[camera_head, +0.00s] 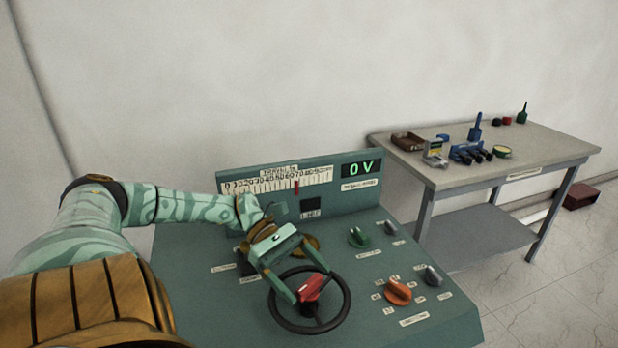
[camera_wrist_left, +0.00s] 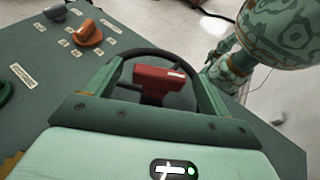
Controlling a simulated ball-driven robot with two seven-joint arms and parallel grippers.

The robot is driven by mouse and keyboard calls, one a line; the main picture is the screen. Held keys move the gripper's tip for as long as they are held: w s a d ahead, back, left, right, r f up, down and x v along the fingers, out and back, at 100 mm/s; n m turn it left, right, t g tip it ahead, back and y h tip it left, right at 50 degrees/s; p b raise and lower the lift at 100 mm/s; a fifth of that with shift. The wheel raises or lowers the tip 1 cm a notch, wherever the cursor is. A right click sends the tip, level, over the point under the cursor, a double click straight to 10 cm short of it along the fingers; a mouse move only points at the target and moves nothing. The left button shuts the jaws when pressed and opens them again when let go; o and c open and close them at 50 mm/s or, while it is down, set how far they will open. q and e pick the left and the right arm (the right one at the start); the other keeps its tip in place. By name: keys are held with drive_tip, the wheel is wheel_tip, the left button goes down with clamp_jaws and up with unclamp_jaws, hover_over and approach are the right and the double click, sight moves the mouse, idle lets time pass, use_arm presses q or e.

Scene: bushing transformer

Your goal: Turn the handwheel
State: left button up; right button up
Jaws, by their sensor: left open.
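The handwheel is a black ring (camera_head: 347,307) on the green sloped console, with a red block (camera_head: 312,287) at its middle. My left gripper (camera_head: 308,287) reaches down over the wheel with its fingers open, one on each side of the red block. In the left wrist view, the red block (camera_wrist_left: 160,82) shows between the two green fingers, with visible space beside it; I cannot tell whether either finger touches it. The black rim (camera_wrist_left: 150,52) passes beyond the fingers there.
The console's display (camera_head: 361,168) reads 0 V, beside a scale with a red pointer (camera_head: 296,188). A green knob (camera_head: 358,237), an orange knob (camera_head: 398,291) and grey knobs stand right of the wheel. A side table (camera_head: 540,152) with several small items stands behind right.

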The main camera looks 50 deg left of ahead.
sight(285, 276)
use_arm(q)
drive_tip(key=v, duration=0.5)
drive_tip(key=shift+a, duration=0.15)
